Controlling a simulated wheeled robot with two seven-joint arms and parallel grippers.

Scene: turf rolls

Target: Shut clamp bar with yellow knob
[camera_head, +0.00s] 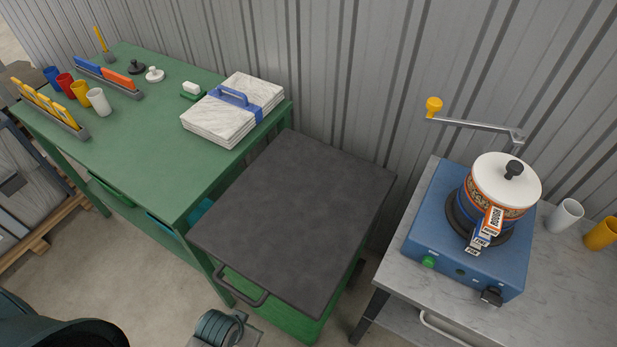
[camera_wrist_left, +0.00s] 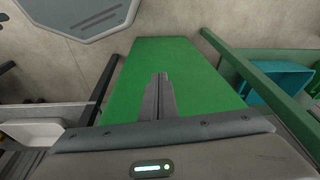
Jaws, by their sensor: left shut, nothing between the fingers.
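The clamp bar (camera_head: 470,125) is a grey metal bar on a post behind the pot. It points left, clear of the pot, with its yellow knob (camera_head: 433,105) at the free end near the corrugated wall. The pot (camera_head: 493,196) has an orange and blue patterned band, a white lid (camera_head: 505,180) and a black lid knob; it stands on the blue machine (camera_head: 425,235). Hanging labels cover part of its front. My left gripper (camera_wrist_left: 159,80) is shut and empty, seen in the left wrist view before a green panel (camera_wrist_left: 205,65), far from the clamp bar. My right gripper is not in view.
A black-topped green cabinet (camera_head: 295,215) with a front handle stands between the green table (camera_head: 155,145) and the marble-look bench (camera_head: 390,265). A white cup (camera_head: 566,215) and a yellow cup (camera_head: 602,234) stand right of the machine. The black top is clear.

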